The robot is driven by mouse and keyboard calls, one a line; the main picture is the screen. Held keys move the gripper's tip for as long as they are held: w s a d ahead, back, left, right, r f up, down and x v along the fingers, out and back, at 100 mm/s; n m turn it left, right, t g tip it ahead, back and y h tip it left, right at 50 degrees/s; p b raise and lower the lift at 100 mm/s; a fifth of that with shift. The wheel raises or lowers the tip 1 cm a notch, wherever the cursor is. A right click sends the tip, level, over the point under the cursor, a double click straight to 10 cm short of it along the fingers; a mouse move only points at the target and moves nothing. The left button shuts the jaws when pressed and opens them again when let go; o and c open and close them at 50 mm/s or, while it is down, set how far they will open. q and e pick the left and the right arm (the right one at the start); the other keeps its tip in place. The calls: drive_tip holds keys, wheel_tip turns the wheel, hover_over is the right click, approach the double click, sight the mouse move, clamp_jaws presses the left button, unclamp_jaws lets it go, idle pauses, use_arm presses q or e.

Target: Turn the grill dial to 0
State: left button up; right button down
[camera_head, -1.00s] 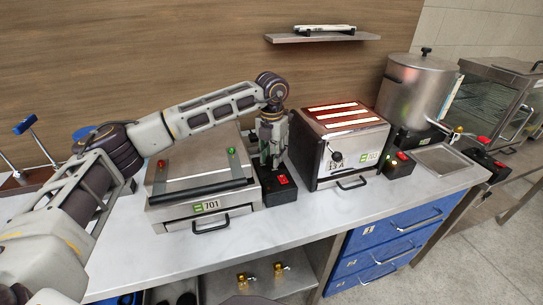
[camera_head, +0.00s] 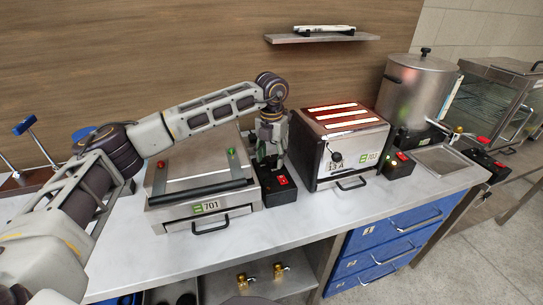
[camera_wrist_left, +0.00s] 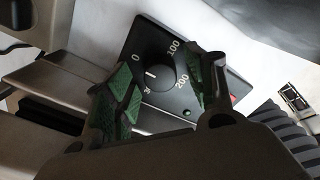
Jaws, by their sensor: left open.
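The grill (camera_head: 205,190), labelled 701, is a steel contact grill on the counter with its lid down. Its dark control box (camera_head: 281,194) with a red switch stands at its right side. In the left wrist view the round black grill dial (camera_wrist_left: 156,78) sits on this box, with marks 0, 100 and 200 around it. A short white line shows on the dial; I cannot tell exactly which mark it points to. My left gripper (camera_head: 271,163) is over the box, open, its green-padded fingers (camera_wrist_left: 160,92) on either side of the dial. Contact is unclear. My right gripper is not in view.
A toaster (camera_head: 340,145) labelled 703 stands just right of the control box, close to my gripper. A steel pot (camera_head: 415,95) stands farther right. A wall shelf (camera_head: 322,38) is above. The counter's front strip (camera_head: 310,212) is clear.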

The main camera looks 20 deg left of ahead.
sight(271, 158)
use_arm(q)
wheel_tip(271, 158, up, 12)
idle(0.9)
idle(0.3)
